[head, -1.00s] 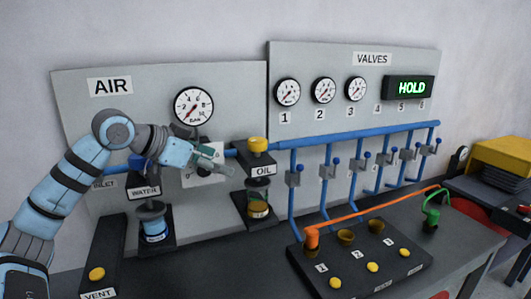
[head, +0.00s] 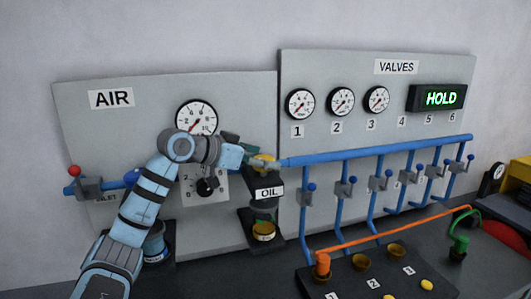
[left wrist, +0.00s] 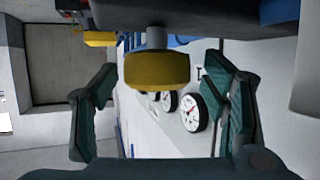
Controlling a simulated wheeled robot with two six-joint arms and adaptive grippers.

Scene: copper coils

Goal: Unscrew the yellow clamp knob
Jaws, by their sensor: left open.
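The yellow knob (head: 265,157) sits on top of the OIL unit (head: 268,192) and is partly hidden by my left gripper (head: 258,163) in the head view. In the left wrist view the yellow knob (left wrist: 157,70) hangs on a short grey stem, between the two dark green fingers of the left gripper (left wrist: 160,78). The fingers are spread, with a gap on each side of the knob, so it is not gripped. My right gripper is in neither view.
A blue pipe (head: 380,152) with several small valves runs right from beside the knob. A gauge (head: 197,118) and a black dial (head: 206,186) lie behind my arm. A black block (head: 375,275) with an orange hose (head: 400,228) stands at lower right.

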